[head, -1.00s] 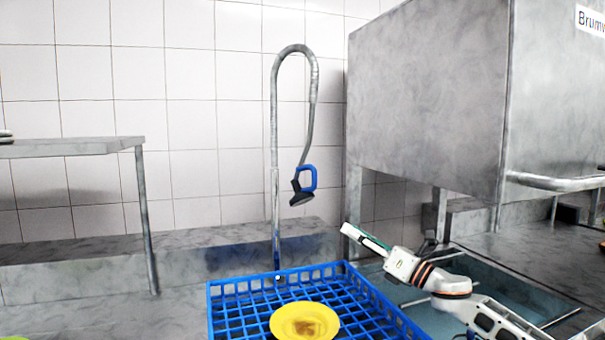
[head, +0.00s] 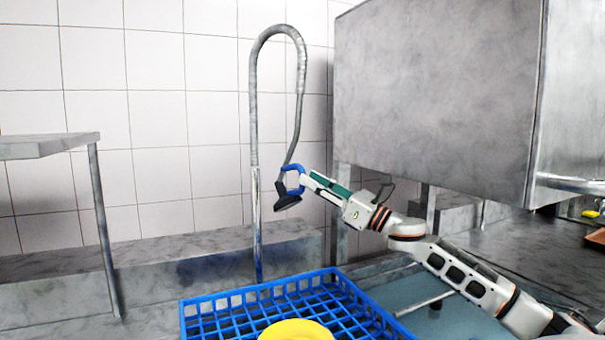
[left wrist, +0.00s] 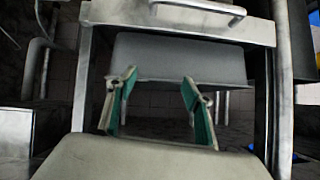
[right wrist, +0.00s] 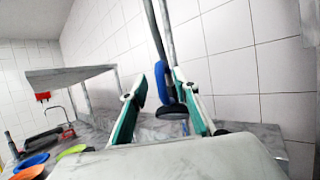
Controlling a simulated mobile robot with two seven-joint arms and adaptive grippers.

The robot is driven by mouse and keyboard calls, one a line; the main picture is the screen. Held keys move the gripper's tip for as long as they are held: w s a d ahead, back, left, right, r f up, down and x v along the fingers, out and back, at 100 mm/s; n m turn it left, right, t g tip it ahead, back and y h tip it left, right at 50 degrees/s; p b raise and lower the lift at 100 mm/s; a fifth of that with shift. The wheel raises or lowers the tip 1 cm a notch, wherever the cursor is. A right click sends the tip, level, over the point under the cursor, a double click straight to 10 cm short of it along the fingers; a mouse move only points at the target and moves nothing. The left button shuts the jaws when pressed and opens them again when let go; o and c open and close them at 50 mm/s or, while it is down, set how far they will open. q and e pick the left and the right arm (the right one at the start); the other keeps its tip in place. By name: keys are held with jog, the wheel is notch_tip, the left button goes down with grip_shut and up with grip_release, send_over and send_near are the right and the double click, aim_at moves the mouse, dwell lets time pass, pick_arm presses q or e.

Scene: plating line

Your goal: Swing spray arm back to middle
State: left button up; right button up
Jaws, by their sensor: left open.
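The spray arm is a grey upright pipe (head: 254,140) with a hose arched over its top. From it hangs a dark spray head (head: 287,203) with a blue loop handle (head: 291,171). My right gripper (head: 308,181) is at the right side of the blue handle in the head view. In the right wrist view, its fingers (right wrist: 164,108) are open, with the spray head (right wrist: 172,112) showing between them. I cannot tell whether they touch it. My left gripper is outside the head view. In the left wrist view, its fingers (left wrist: 159,108) are open and empty.
A blue rack (head: 232,308) with a yellow plate (head: 296,331) stands below the spray arm. A large steel hood machine (head: 435,95) is close on the right, behind my right arm. A steel shelf (head: 45,146) is at the left. Colored bowls (right wrist: 32,160) show in the right wrist view.

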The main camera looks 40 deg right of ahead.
aim_at(303, 171)
pick_arm(q)
jog(key=shift+w+r+p, duration=0.2)
jog(key=shift+r+p, duration=0.15)
jog(key=shift+r, duration=0.25)
jog(key=shift+w+r+p, duration=0.15)
jog(key=shift+r+p, duration=0.15)
jog(key=shift+r, duration=0.25)
pick_arm(e)
jog(key=shift+x, duration=1.95)
grip_shut()
pick_arm(q)
jog(key=shift+f, duration=0.2)
